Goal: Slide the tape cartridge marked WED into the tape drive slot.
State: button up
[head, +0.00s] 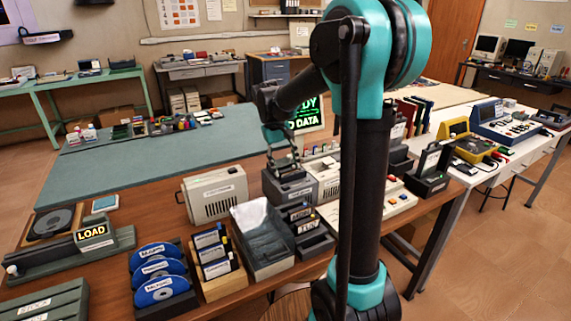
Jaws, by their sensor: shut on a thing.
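My gripper (286,166) reaches down near the centre of the head view, left of my arm. It is shut on a small dark tape cartridge (291,176), of which only a little shows. The cartridge is at the top of a grey box with a pale label (302,191), which looks like the tape drive. I cannot tell whether the cartridge is in a slot or just above it, and I cannot read its marking. A dark rack (318,243) in front holds more dark cartridges with white labels (299,213).
A beige case (215,194) stands left of the box. An open grey tray (262,242), blue disks (160,268) and a wooden holder with labelled disks (214,250) are in front. A beige panel (385,199) lies right, partly behind my arm. The green mat (150,165) has free room.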

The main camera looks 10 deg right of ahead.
jog(key=o, duration=1.8)
jog(key=shift+s+d+r+v, duration=0.1)
jog(key=shift+d+v, duration=0.2)
jog(key=shift+v, duration=1)
jog(key=shift+s+d+r+v, duration=0.1)
jog(key=shift+d+v, duration=0.2)
jog(key=shift+v, duration=1)
jog(key=shift+d+v, duration=0.3)
jog(key=shift+v, duration=1)
